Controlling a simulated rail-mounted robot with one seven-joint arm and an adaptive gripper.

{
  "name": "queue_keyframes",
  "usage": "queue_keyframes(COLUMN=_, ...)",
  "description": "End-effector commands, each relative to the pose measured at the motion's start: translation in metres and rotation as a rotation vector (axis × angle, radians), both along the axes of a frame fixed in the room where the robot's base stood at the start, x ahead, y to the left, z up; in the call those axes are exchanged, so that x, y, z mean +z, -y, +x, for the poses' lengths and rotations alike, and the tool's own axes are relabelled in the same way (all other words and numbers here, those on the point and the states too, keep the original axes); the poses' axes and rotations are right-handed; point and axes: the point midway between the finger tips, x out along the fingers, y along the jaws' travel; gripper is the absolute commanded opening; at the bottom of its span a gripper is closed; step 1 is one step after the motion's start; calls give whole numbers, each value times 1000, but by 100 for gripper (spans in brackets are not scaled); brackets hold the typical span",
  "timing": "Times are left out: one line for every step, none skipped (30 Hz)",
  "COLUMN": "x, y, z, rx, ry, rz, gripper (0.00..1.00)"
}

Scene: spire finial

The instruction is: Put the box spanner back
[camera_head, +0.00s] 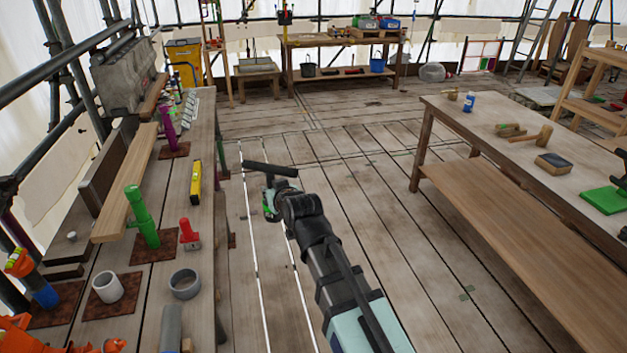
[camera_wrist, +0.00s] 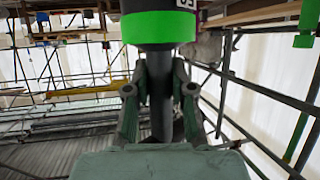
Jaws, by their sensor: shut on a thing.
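My gripper (camera_head: 271,195) is in mid-air over the plank floor, right of the left bench. It is shut on a dark tool, which I take to be the box spanner (camera_head: 270,169). In the head view the tool shows as a dark bar across the gripper's far end, with some green below it. In the wrist view the spanner (camera_wrist: 160,28) has a dark body with a bright green band and a partly cut-off pale label. Its dark shaft runs down between the two fingers. Its top end is cut off by the picture edge.
The left bench (camera_head: 205,240) carries a green stepped tool (camera_head: 142,215), a purple one (camera_head: 167,130), a white cylinder (camera_head: 108,287), a grey ring (camera_head: 184,283), a red tool (camera_head: 188,235) and a yellow level (camera_head: 196,182). The right table (camera_head: 480,130) stands apart. Floor between is clear.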

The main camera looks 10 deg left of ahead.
Motion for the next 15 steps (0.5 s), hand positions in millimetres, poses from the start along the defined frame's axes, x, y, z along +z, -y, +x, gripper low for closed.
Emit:
queue_keyframes(x=-4, y=-22, z=-9, rx=36, ry=0, rz=3, gripper=0)
queue_keyframes(x=-6, y=-33, z=-15, rx=56, ry=1, rz=2, gripper=0)
queue_keyframes(x=-9, y=-48, z=-22, rx=82, ry=1, rz=2, gripper=0)
queue_keyframes(x=-11, y=-59, z=-28, rx=101, ry=1, rz=2, gripper=0)
queue_keyframes(x=-13, y=-70, z=-34, rx=122, ry=0, rz=3, gripper=0)
queue_keyframes(x=-16, y=-84, z=-42, rx=147, ry=1, rz=2, gripper=0)
queue_keyframes(x=-19, y=-94, z=-48, rx=166, ry=0, rz=2, gripper=0)
queue_keyframes(x=-21, y=-105, z=-54, rx=186, ry=-1, rz=2, gripper=0)
queue_keyframes(x=-23, y=-119, z=-63, rx=213, ry=0, rz=2, gripper=0)
queue_keyframes(x=-25, y=-128, z=-70, rx=232, ry=-1, rz=2, gripper=0)
queue_keyframes(x=-27, y=-139, z=-77, rx=253, ry=0, rz=4, gripper=0)
queue_keyframes(x=-30, y=-152, z=-86, rx=279, ry=0, rz=3, gripper=0)
queue_keyframes(x=-32, y=-161, z=-93, rx=298, ry=0, rz=3, gripper=0)
queue_keyframes(x=-33, y=-170, z=-99, rx=317, ry=0, rz=3, gripper=0)
queue_keyframes(x=-36, y=-181, z=-108, rx=341, ry=0, rz=3, gripper=0)
